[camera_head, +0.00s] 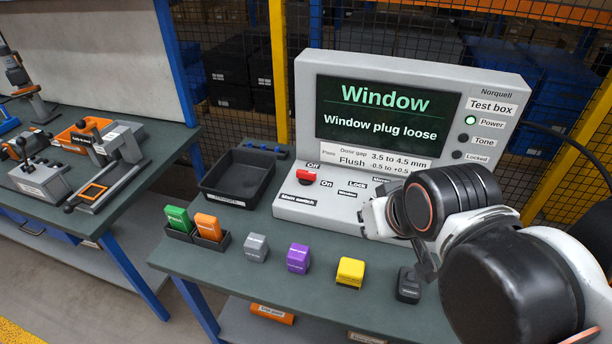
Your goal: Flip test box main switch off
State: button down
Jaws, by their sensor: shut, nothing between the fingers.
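The test box (505,82) stands at the back of the green bench, its screen reading "Window" and "Window plug loose". Its red main switch (309,176) sits at the left of the sloping front panel, between the "Off" and "On" labels. I cannot tell for certain which way the switch is tipped. The green Power lamp (470,120) is lit. My gripper (374,217) is shut and empty, in front of the panel's right part and to the right of the switch. My arm hides part of the panel and some of its controls.
A black tray (212,190) lies left of the box. Green and orange blocks stand in a holder (179,233); grey, purple and yellow (350,271) blocks line the front. A dark block (408,285) sits below my arm. The space before the switch is clear.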

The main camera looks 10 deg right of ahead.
aim_at(306, 176)
jog(key=w+a+m+g, duration=0.2)
jog(key=w+a+m, duration=0.1)
jog(key=w, duration=1.2)
jog(key=w+a+f+m+g+h, duration=0.1)
jog(key=w+a+f, duration=0.3)
jog(key=w+f, duration=0.6)
jog(key=w+m+h+p, duration=0.1)
jog(key=w, duration=0.2)
jog(key=shift+a+m, duration=0.2)
jog(key=shift+m, duration=0.2)
jog(key=b+x, duration=0.3)
jog(key=x, duration=0.7)
jog(key=shift+s+f, duration=0.15)
jog(key=shift+f, duration=0.1)
jog(key=shift+w+d+r+b, duration=0.1)
jog(key=shift+w+d+b, duration=0.55)
jog(key=shift+w, duration=0.45)
jog(key=shift+w+d, duration=0.35)
jog(key=shift+w, duration=0.3)
jog(key=shift+r, duration=0.1)
